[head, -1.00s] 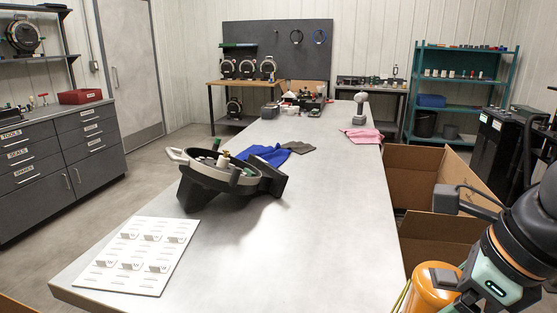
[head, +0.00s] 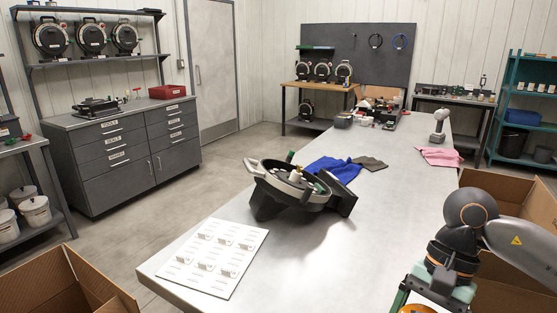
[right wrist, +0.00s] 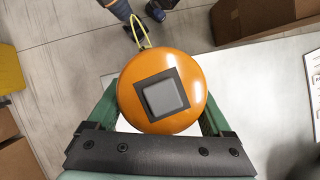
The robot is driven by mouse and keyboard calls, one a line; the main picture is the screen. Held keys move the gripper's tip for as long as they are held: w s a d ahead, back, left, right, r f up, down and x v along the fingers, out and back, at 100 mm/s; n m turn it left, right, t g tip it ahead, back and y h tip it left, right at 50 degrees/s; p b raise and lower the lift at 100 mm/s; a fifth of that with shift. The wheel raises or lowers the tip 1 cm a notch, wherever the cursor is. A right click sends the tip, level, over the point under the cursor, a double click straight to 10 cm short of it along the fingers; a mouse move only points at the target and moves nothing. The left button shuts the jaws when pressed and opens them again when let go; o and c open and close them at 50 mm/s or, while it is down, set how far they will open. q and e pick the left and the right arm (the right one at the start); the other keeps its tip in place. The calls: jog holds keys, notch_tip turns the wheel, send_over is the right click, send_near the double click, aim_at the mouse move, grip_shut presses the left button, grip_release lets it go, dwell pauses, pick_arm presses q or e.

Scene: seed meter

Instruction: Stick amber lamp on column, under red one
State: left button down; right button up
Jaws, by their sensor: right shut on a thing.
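The amber lamp (right wrist: 194,80) is a round orange dome. A dark square with a grey pad in its middle faces the right wrist camera. My right gripper (right wrist: 166,108) is shut on it, with green fingers on both sides. No column and no red lamp can be made out. My left gripper is not in view.
The long grey bench (head: 330,240) carries a black seed meter housing (head: 268,200), a white slotted board (head: 215,257), and blue (head: 335,170) and pink (head: 438,156) cloths. Cardboard boxes stand at lower left (head: 75,285) and right (head: 525,200). Grey drawer cabinets (head: 120,155) line the left wall.

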jog(key=n, duration=0.2)
jog(key=f+n+h+p, duration=0.1)
jog(key=n, duration=0.1)
jog(key=w+a+n+g+h, duration=0.1)
jog(key=shift+w+a+f+n+p, duration=0.1)
jog(key=shift+f+n+p, duration=0.2)
jog(key=shift+n, duration=0.1)
jog(key=n, duration=0.2)
jog(key=f+n+h+p, duration=0.1)
jog(key=shift+w+f+g, duration=0.1)
jog(key=shift+w+g, duration=0.15)
jog(key=shift+g, duration=0.05)
jog(key=shift+w+f+n, duration=0.1)
jog(key=shift+f+n, duration=0.05)
jog(key=shift+n, duration=0.35)
